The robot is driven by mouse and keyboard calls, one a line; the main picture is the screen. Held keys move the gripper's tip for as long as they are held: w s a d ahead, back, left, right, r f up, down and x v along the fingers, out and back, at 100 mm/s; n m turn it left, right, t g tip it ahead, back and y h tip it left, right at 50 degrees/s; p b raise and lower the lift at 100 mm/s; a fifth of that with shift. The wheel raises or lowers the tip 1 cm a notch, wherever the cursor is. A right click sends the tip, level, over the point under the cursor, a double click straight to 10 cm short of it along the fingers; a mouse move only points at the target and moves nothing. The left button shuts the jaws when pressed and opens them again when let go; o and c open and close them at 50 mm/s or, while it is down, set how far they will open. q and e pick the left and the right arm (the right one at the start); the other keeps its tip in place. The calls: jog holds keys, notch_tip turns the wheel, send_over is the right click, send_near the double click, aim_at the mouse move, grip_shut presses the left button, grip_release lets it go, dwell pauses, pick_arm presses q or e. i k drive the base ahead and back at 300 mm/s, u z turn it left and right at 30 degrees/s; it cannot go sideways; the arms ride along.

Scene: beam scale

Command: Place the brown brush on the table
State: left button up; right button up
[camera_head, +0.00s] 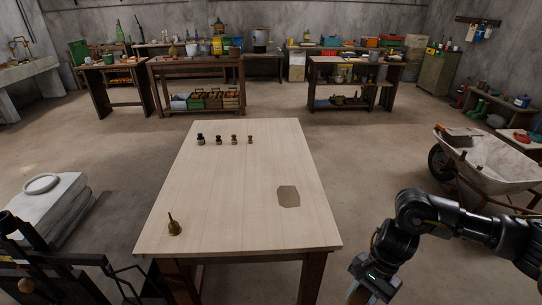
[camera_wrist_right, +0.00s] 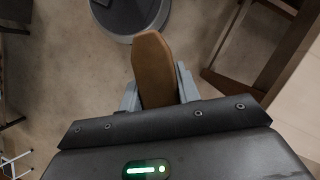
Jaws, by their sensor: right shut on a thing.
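The brown brush (camera_wrist_right: 155,66) is between the fingers of my right gripper (camera_wrist_right: 158,92) in the right wrist view, with its flat brown end pointing away from the gripper. In the head view my right gripper (camera_head: 360,290) hangs at the lower right, beside the table's near right corner and off the tabletop. Only a small brown bit of the brush shows there, at the picture's bottom edge. The wooden table (camera_head: 235,215) stands in the middle. My left gripper is not in view.
On the table are several small dark weights (camera_head: 218,140) in a row at the back, a brass bell (camera_head: 174,225) at the front left and a flat grey-brown patch (camera_head: 289,196) at the right. The table's middle is clear. A wheelbarrow (camera_head: 490,165) stands at the right.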

aim_at(255, 165)
jog(key=u, duration=0.25)
jog(key=i, duration=1.35)
jog(key=u, duration=0.7)
